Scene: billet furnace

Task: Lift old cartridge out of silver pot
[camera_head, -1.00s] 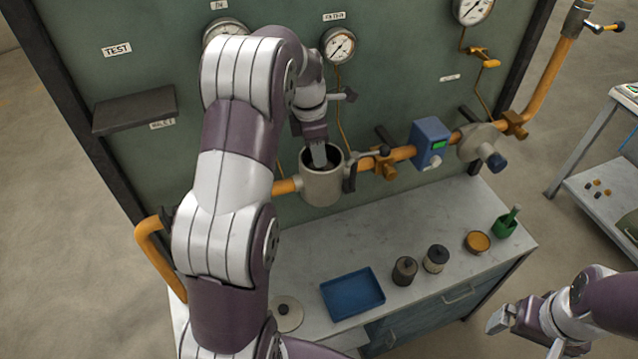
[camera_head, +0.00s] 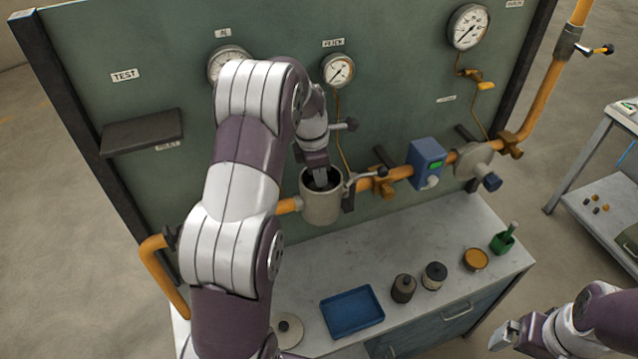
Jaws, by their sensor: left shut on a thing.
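The silver pot (camera_head: 322,207) is a grey open-topped cylinder set in the orange pipe in front of the green panel. My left gripper (camera_head: 320,182) points down into the pot's mouth with its fingertips inside the rim. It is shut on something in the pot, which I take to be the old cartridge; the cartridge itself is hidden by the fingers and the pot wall. My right gripper (camera_head: 508,338) is at the lower right, away from the pot, in front of the bench; its finger gap is not clear.
On the bench stand a blue tray (camera_head: 352,312), a round pale lid (camera_head: 287,330), two dark-topped cylinders (camera_head: 403,288) (camera_head: 434,276), an orange-filled dish (camera_head: 476,260) and a green cup (camera_head: 502,243). A blue meter box (camera_head: 426,165) and valve handles line the pipe right of the pot.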

